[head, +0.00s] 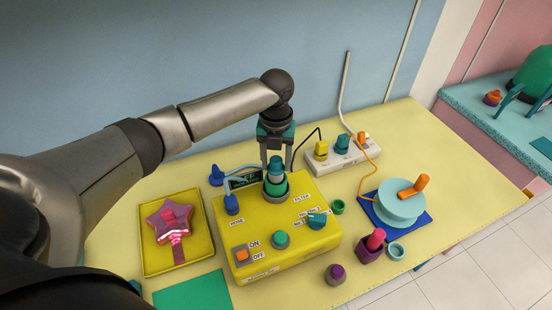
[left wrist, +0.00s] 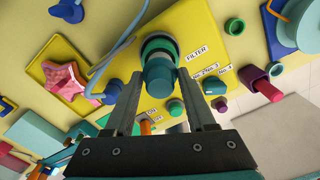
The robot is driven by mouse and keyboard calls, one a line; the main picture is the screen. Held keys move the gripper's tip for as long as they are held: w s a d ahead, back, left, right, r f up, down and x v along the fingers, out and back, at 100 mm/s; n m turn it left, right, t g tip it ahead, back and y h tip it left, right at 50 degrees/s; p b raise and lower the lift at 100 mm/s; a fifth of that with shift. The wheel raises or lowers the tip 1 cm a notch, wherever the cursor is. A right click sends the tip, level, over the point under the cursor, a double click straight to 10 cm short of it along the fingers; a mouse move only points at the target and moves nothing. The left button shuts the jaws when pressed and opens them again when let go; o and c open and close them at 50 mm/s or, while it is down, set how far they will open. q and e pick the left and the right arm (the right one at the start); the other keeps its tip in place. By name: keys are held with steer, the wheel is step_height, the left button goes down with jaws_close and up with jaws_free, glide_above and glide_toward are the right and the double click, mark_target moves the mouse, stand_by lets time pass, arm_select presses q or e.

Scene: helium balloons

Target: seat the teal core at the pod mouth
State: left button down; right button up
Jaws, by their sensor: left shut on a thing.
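The teal core (head: 275,170) is a small upright cylinder between the fingers of my left gripper (head: 274,160). The gripper is shut on it. The pod (head: 275,189), with a green collar and a grey base, stands on top of the yellow machine box (head: 315,240), directly under the core. The core's lower end is at the pod mouth; I cannot tell whether it is inside or only just above. In the left wrist view the core (left wrist: 160,76) overlaps the pod's ringed mouth (left wrist: 158,44) between the two fingers. My right gripper is not in view.
A yellow tray (head: 202,261) with a pink star balloon (head: 168,221) lies at the left. A power strip (head: 343,155) with plugs is behind. A pale teal reel (head: 398,205) with orange cord stands right. Small cups and caps stand near the box's right side.

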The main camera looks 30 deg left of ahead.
arm_select(q)
steer(key=shift+f+b, duration=0.35)
steer(key=shift+f, duration=0.5)
steer(key=shift+p, duration=0.3)
steer(key=shift+f+b, duration=0.65)
steer(key=shift+f, duration=0.4)
steer(key=shift+c, duration=0.7)
jaws_free()
